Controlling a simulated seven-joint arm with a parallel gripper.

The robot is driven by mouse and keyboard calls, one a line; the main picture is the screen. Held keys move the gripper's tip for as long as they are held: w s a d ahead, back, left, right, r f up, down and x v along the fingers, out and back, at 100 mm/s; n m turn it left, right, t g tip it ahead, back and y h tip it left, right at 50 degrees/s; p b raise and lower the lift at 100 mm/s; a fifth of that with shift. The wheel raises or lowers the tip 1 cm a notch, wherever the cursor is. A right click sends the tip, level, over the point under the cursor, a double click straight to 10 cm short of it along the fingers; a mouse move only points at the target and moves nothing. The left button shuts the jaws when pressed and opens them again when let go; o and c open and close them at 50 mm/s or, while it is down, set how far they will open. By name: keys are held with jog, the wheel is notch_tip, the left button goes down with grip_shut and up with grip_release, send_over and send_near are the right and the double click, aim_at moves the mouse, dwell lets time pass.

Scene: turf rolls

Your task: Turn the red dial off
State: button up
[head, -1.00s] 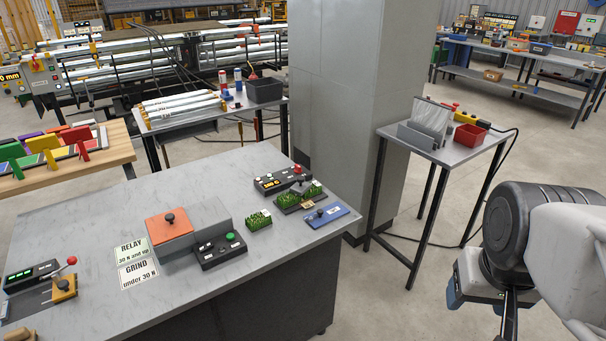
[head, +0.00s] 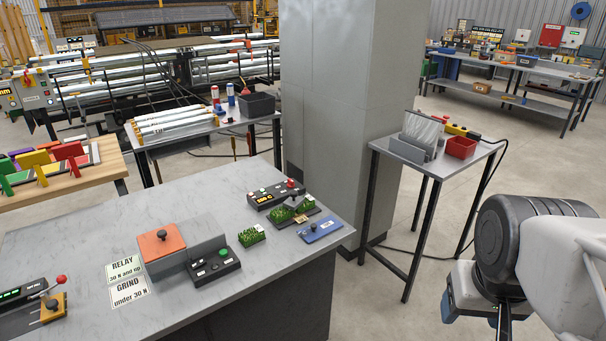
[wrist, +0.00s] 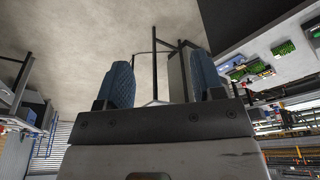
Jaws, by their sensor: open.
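I cannot pick out a red dial for certain. A black control box (head: 275,194) at the far right of the grey table carries a small red knob or button (head: 291,183). A lever with a red ball (head: 60,280) stands at the table's left. An orange-topped box (head: 160,246) with a black knob stands mid-table. My gripper hangs at the right of the head view, away from the table, its fingers partly hidden there. In the wrist view my gripper (wrist: 161,82) is open and empty, with two blue pads apart.
The grey table (head: 240,290) has bare surface at its front and back. A black box with a green button (head: 213,265), grass blocks (head: 251,235) and a blue plate (head: 321,228) lie on it. A grey pillar (head: 340,110) and a side table with a red bin (head: 461,147) stand beyond.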

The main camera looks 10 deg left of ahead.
jog(key=w+a+r+n, duration=0.3)
jog(key=w, duration=0.7)
jog(key=w+a+r+n+g, duration=0.1)
jog(key=w+a+r+n, duration=0.2)
jog(key=w, duration=0.8)
jog(key=w+a+r+n, duration=0.2)
jog(key=w+a+n, duration=0.15)
jog(key=w, duration=0.65)
jog(key=n+g, duration=0.2)
jog(key=n, duration=1.6)
send_over(291, 180)
jog(key=shift+m, duration=0.25)
jog(key=f, duration=2.5)
jog(key=shift+d+f, duration=0.25)
jog(key=shift+f, duration=0.1)
jog(key=shift+w+a+f, duration=0.1)
jog(key=shift+a+f, duration=0.2)
jog(key=shift+f, duration=0.05)
jog(key=shift+f, duration=0.1)
